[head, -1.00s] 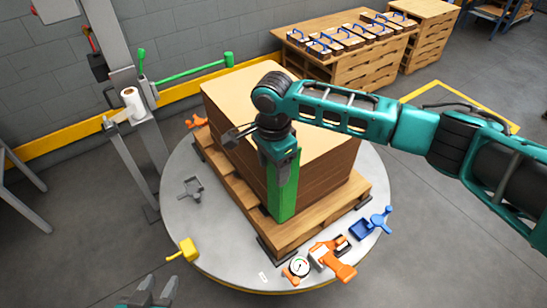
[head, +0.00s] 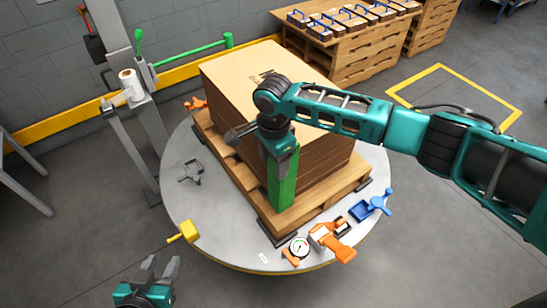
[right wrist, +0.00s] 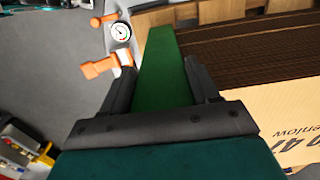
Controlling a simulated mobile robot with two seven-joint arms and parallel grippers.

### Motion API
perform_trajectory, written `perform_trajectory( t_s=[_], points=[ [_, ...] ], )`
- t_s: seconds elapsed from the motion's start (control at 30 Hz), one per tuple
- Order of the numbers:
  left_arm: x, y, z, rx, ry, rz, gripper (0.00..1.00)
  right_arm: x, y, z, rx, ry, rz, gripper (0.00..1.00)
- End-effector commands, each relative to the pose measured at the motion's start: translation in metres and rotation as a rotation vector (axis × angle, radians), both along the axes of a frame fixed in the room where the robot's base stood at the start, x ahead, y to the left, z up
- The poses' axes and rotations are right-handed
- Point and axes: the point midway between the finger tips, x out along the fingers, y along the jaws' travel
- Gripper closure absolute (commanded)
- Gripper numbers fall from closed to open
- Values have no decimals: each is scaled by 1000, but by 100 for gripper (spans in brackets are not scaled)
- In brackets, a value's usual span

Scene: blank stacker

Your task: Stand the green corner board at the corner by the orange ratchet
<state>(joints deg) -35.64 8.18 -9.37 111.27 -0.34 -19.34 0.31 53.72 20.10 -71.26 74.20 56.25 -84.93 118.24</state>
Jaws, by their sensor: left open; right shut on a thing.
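The green corner board (head: 283,183) stands upright at the near corner of the carton stack (head: 320,160) on the pallet. My right gripper (head: 279,150) is shut on its upper part; the right wrist view also shows the board (right wrist: 163,75) between the two fingers (right wrist: 163,95). Whether the board touches the stack is hard to tell. My left gripper (head: 148,275) is open and empty at the bottom left, off the turntable. The orange ratchet (head: 330,241) lies on the turntable near that corner, beside a round gauge (head: 299,247); another orange tool (head: 195,104) lies at the far left corner.
The pallet (head: 310,207) sits on a round grey turntable (head: 215,225). A blue tool (head: 371,206), a yellow tool (head: 184,232) and a grey tool (head: 191,172) lie on its rim. A mast with a film roll (head: 130,84) stands left.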

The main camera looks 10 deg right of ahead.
Motion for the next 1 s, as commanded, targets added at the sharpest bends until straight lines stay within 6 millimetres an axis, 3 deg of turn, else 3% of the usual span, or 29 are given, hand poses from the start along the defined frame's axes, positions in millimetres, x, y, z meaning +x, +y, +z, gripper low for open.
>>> perform_trajectory(
  t_s=[0.77, 0.8, 1.0],
  points=[
    [-3, 0, 2, 0, 6, 0, 57, 0, 1, -4, 2, 0, -1, 71],
    [-3, 0, 2, 0, 6, 0, 57, 0, 1, -4, 3, -1, 0, 38],
    [-2, 0, 2, 0, 5, 1, 57, 0, 1, -4, 1, -1, 0, 19]
  ],
)
